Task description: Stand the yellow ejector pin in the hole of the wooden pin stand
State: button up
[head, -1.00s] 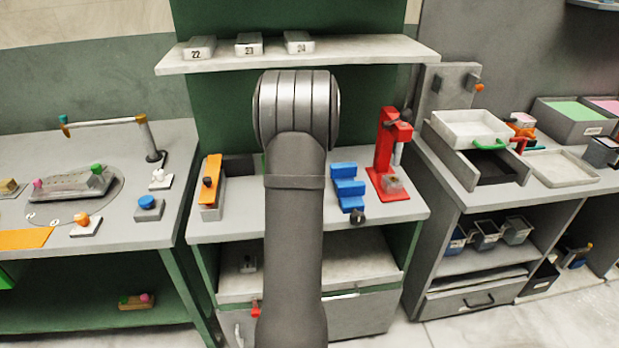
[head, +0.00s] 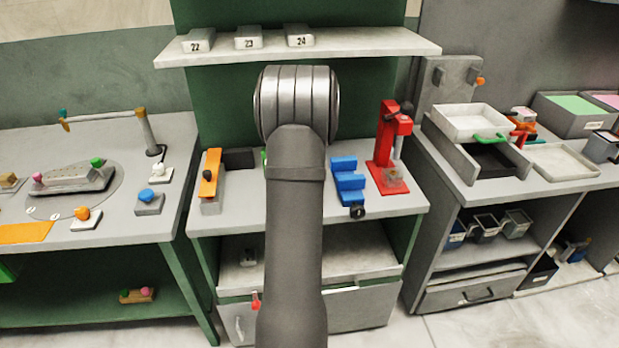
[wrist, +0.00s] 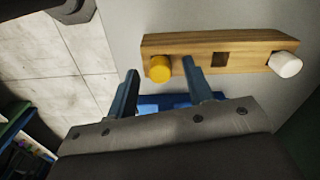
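The wooden pin stand (wrist: 200,45) lies ahead of my gripper in the wrist view, on the grey bench top. It has a dark square hole (wrist: 220,60) near its middle. The yellow ejector pin (wrist: 160,69) shows its round end at the stand's left end; I cannot tell whether it sits in the stand or in front of it. A white pin (wrist: 285,64) is at the stand's right end. My gripper (wrist: 159,66) is open, its fingers apart with the yellow pin's end showing between them, clear of both. In the head view my arm hides the stand, pin and gripper.
A blue stepped block (head: 347,182) stands right of my arm, with a red press (head: 390,150) beyond it. An orange-topped device (head: 210,178) and a dark block (head: 239,158) are left. A shelf (head: 350,46) with numbered blocks hangs above.

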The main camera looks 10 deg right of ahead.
notch_tip(320, 180, up, 18)
jog(key=shift+f, duration=0.25)
dwell(0.4)
notch_tip(320, 180, down, 18)
jog(key=shift+r, duration=0.4)
dwell(0.5)
jog(key=shift+r, duration=0.15)
jog(key=shift+r, duration=2.3)
dwell(0.4)
